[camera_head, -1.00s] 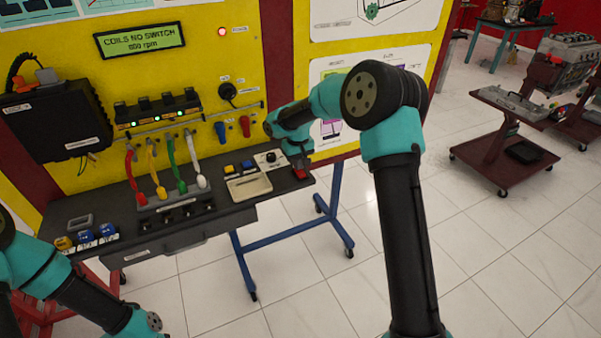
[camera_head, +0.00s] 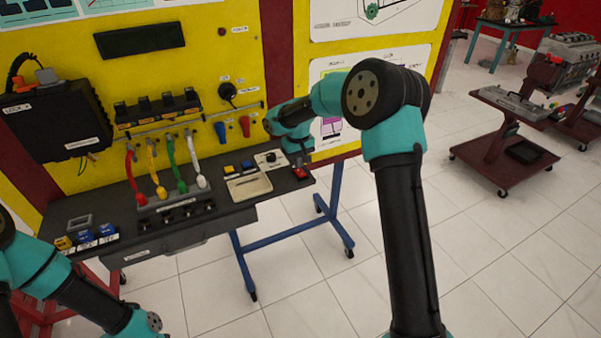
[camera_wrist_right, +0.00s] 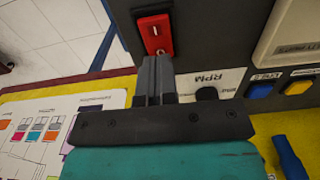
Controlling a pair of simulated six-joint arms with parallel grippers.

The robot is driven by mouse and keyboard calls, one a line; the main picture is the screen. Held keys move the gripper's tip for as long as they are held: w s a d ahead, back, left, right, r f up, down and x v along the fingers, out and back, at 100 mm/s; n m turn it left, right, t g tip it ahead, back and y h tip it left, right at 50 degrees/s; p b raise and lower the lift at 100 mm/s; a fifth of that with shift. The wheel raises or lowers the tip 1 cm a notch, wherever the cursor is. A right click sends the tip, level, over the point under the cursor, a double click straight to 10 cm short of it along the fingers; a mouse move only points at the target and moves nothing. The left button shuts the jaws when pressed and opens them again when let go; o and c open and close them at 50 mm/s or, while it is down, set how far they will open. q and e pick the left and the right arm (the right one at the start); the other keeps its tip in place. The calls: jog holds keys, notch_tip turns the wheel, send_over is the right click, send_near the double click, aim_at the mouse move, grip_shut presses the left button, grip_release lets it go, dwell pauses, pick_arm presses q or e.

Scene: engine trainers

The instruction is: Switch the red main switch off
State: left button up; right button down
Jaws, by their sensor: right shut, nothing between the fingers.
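The red main switch (camera_wrist_right: 156,34) sits in a black frame near the top of the right wrist view, with a white line mark and a ring mark. In the head view the switch (camera_head: 300,173) is at the right end of the dark shelf. My right gripper (camera_wrist_right: 158,58) is shut and empty, its fingertips at the ring-marked end of the switch. In the head view my right gripper (camera_head: 299,160) points down at the switch. The display (camera_head: 139,39) on the yellow board is dark. My left gripper is not in view; only my left arm shows at lower left.
An RPM dial (camera_wrist_right: 206,93) and blue and yellow buttons (camera_wrist_right: 299,87) lie beside the gripper in the wrist view. Coloured leads (camera_head: 165,170) stand on the shelf. The shelf's right end drops to open tiled floor.

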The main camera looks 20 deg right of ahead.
jog(key=shift+r, duration=2.75)
jog(key=shift+f, duration=0.15)
